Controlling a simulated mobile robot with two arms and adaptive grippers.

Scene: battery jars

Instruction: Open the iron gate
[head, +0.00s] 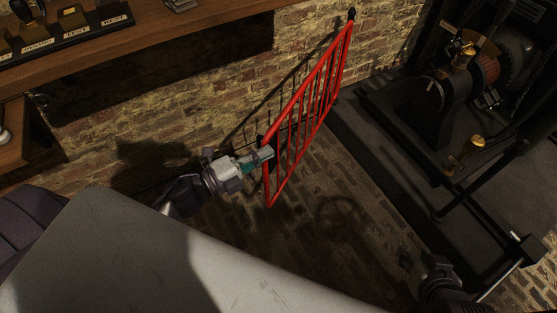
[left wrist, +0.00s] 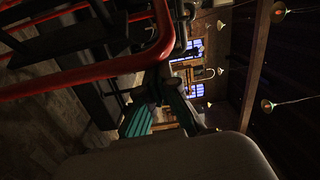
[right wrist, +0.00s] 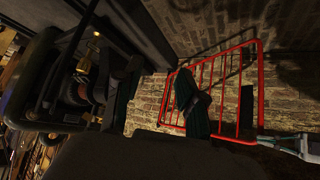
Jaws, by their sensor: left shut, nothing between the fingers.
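The red iron gate (head: 312,78) stands out from the brick wall at an angle in the head view, its far end by a dark post. Its red bars cross the upper left of the left wrist view (left wrist: 80,75), and most of it shows in the right wrist view (right wrist: 261,85). My left gripper (head: 264,154) is shut and empty at the gate's near end, close beside the end bar; I cannot tell whether they touch. My right gripper (right wrist: 158,92) is away from the gate, its fingers apart with nothing between them. In the head view it is partly visible, low right.
Dark machinery (head: 455,85) stands on a dark platform (head: 372,128) right of the gate. A wooden shelf (head: 120,45) with labelled items runs along the wall at upper left. The brick floor (head: 335,215) in front of the gate is clear.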

